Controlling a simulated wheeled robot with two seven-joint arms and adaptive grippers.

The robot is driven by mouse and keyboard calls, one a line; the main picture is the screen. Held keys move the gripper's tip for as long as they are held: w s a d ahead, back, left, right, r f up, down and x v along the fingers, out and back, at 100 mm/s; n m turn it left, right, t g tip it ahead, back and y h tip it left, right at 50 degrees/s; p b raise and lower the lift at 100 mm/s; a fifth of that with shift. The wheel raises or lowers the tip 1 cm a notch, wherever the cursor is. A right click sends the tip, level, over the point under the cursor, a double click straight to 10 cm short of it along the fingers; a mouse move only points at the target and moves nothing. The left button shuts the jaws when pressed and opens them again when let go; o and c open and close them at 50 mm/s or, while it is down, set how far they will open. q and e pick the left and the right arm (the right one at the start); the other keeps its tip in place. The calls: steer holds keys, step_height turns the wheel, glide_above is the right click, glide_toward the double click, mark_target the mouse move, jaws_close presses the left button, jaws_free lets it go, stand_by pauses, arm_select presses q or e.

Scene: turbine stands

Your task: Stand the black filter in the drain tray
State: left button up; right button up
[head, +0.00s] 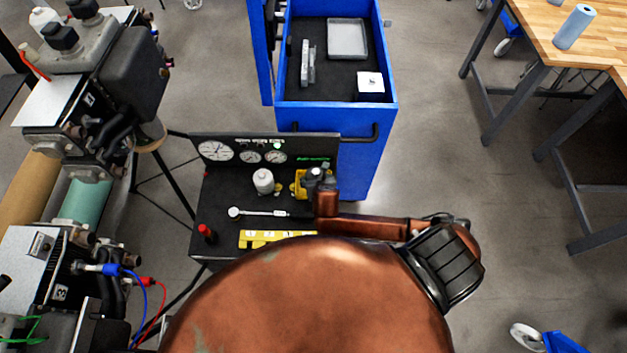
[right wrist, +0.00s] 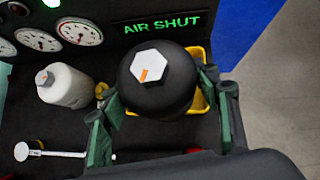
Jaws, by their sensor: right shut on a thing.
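The black filter (right wrist: 160,88), a round dark body with a white hexagonal top and an orange mark, is between the green fingers of my right gripper (right wrist: 168,118). It looks upright. In the head view my right gripper (head: 318,181) is at the right end of the black stand and largely covers the filter. The yellow drain tray (right wrist: 200,102) shows behind and beside the filter, and also in the head view (head: 298,184). The filter overlaps the tray in view; whether its base touches the tray floor is hidden. My left gripper is not in view.
A white filter (head: 263,180) stands left of the tray. A gauge panel (head: 240,150) rises behind, with lit "AIR SHUT" lettering. A wrench-like tool (head: 260,212), a yellow labelled strip (head: 275,237) and a red-topped part (head: 206,232) lie nearer. A blue cart (head: 345,150) stands behind.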

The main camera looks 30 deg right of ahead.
steer(key=x, duration=0.5)
steer(key=shift+w+f, duration=0.1)
steer(key=shift+f, duration=1.8)
steer(key=o, duration=1.5)
steer(key=shift+c, duration=0.2)
steer(key=v, duration=1.2)
steer(key=shift+p, duration=0.3)
steer(key=shift+a, duration=0.1)
